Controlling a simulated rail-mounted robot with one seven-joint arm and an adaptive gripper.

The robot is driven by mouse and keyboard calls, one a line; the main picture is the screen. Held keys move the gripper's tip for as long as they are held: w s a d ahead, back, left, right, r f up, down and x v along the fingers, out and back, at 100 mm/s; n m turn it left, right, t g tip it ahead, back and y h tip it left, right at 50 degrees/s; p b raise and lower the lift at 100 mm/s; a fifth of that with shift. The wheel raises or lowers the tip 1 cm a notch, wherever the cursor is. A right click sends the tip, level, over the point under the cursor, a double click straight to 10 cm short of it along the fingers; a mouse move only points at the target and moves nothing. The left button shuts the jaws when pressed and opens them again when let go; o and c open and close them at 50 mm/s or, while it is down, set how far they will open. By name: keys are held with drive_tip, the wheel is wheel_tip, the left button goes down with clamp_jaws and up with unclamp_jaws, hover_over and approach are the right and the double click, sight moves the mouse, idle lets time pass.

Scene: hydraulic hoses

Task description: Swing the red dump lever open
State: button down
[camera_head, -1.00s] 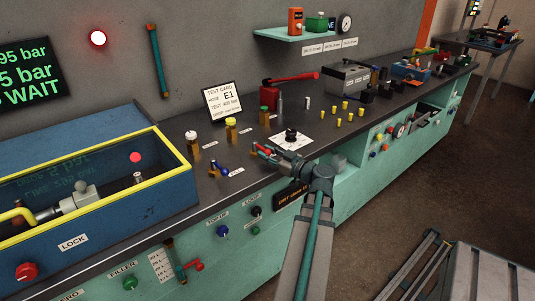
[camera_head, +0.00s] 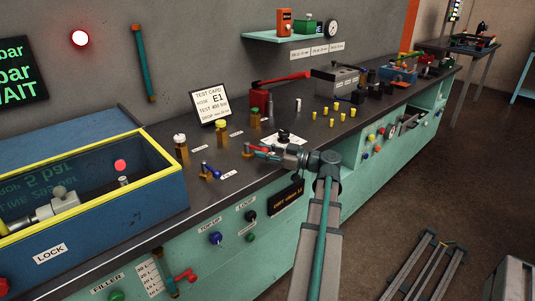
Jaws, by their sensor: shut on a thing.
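The red dump lever (camera_head: 256,149) sits on a small brass valve (camera_head: 247,155) near the front edge of the dark bench. My gripper (camera_head: 270,155) reaches over the bench edge from the right, its tip at this lever. It is shut on the lever; the jaws are small in this view and cover part of it. A similar valve with a blue lever (camera_head: 211,172) stands to the left, apart from my gripper.
A blue test box with a yellow rim (camera_head: 168,152) stands at the left. A red-handled pump (camera_head: 259,96) stands farther back. Several yellow fittings (camera_head: 336,107) lie to the right.

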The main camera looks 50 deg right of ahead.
drive_tip(key=c, duration=0.9)
unclamp_jaws()
drive_tip(key=shift+s, duration=0.1)
drive_tip(key=v, duration=1.2)
